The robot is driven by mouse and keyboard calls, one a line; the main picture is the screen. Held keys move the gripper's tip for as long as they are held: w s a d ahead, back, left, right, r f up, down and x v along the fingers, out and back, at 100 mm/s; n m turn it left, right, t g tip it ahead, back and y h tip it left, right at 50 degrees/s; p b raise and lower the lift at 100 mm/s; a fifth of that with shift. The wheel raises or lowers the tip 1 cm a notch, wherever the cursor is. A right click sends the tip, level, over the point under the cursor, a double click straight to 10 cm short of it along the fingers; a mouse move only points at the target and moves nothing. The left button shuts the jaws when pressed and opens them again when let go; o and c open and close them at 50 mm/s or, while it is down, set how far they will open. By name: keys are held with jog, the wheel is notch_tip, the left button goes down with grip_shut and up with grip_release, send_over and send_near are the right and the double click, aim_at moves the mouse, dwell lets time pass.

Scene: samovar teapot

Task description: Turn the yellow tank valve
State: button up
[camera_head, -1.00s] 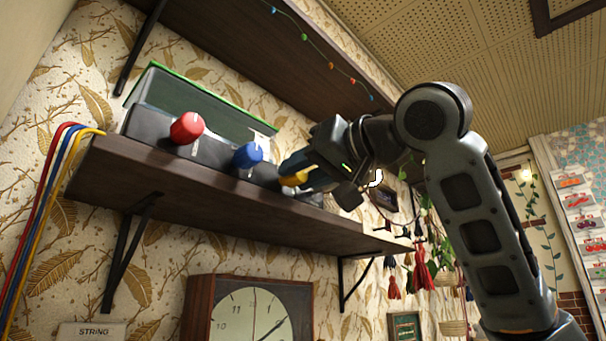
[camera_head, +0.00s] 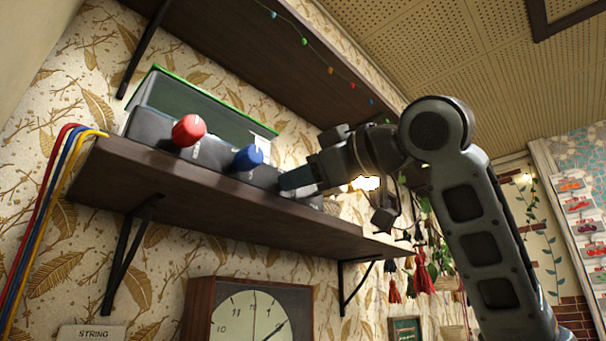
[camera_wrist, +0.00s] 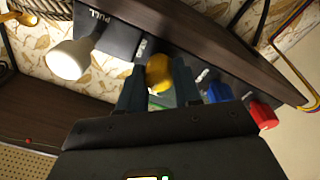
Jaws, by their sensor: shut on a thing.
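The yellow valve (camera_wrist: 159,72) shows in the wrist view between the two fingers of my gripper (camera_wrist: 158,92), which is shut on it. In the head view my gripper (camera_head: 297,179) reaches the right part of the dark tank box (camera_head: 212,152) on the shelf, and it hides the yellow valve there. The blue valve (camera_head: 247,158) is just left of my gripper, and the red valve (camera_head: 188,130) is farther left. Both also show in the wrist view, blue (camera_wrist: 219,92) and red (camera_wrist: 263,115), to the right of my fingers.
The wooden shelf (camera_head: 200,205) runs under the box, with another shelf (camera_head: 235,35) above. A lit lamp (camera_wrist: 68,59) and a "PULL" label are left of my gripper in the wrist view. Coloured cords (camera_head: 45,200) hang at the shelf's left end. A clock (camera_head: 250,315) is below.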

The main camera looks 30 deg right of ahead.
jog(key=shift+n, duration=0.9)
jog(key=o, duration=1)
jog(key=shift+o, duration=0.2)
jog(key=b+v, duration=0.2)
jog(key=v, duration=0.5)
jog(key=shift+s+d, duration=0.2)
jog(key=shift+s, duration=0.15)
